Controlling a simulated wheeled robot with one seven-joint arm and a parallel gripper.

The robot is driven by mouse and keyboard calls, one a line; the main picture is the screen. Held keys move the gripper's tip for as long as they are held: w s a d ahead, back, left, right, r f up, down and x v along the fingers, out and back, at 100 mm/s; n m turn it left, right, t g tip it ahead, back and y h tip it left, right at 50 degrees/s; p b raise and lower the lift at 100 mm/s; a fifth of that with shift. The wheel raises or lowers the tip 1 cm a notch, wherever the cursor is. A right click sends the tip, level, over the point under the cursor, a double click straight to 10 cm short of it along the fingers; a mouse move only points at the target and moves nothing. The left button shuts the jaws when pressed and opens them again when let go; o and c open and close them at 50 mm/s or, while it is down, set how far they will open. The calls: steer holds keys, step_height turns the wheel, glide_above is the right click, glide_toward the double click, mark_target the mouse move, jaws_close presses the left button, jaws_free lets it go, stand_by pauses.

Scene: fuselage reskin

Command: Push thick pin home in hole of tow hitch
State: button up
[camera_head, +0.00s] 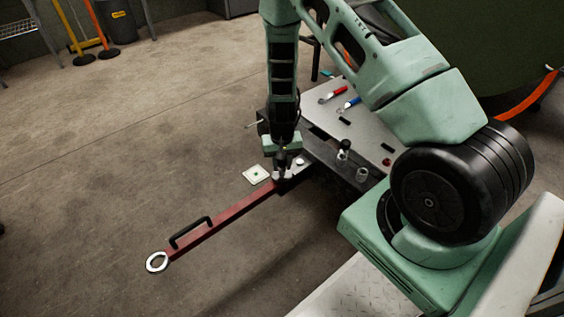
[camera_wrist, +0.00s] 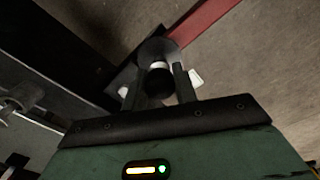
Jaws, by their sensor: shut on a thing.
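The red tow bar (camera_head: 225,215) runs from a ring at the lower left up to the tow hitch (camera_head: 293,181) at the cart's near corner. My gripper (camera_head: 282,170) points down over the hitch. In the wrist view my gripper (camera_wrist: 160,85) is shut on the thick pin (camera_wrist: 159,68), which shows a dark end and a light band between the fingers. A round grey part (camera_wrist: 157,47) lies just beyond the pin, where the red bar (camera_wrist: 200,24) ends. The hole and the pin's lower end are hidden, so I cannot tell how deep the pin sits.
A grey cart top (camera_head: 365,125) holds a red-handled tool (camera_head: 334,94), a blue-handled tool (camera_head: 349,104) and small dark pieces. Short cylindrical posts (camera_head: 344,150) stand near the hitch. A pale square plate (camera_head: 256,174) is left of my gripper.

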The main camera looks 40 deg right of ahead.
steer(key=shift+f+b, duration=0.65)
steer(key=shift+f, duration=0.55)
steer(key=o, duration=1.1)
steer(key=shift+c, duration=0.2)
steer(key=shift+r, duration=0.1)
step_height(320, 180, up, 5)
steer(key=p, duration=0.4)
steer(key=shift+p, duration=0.4)
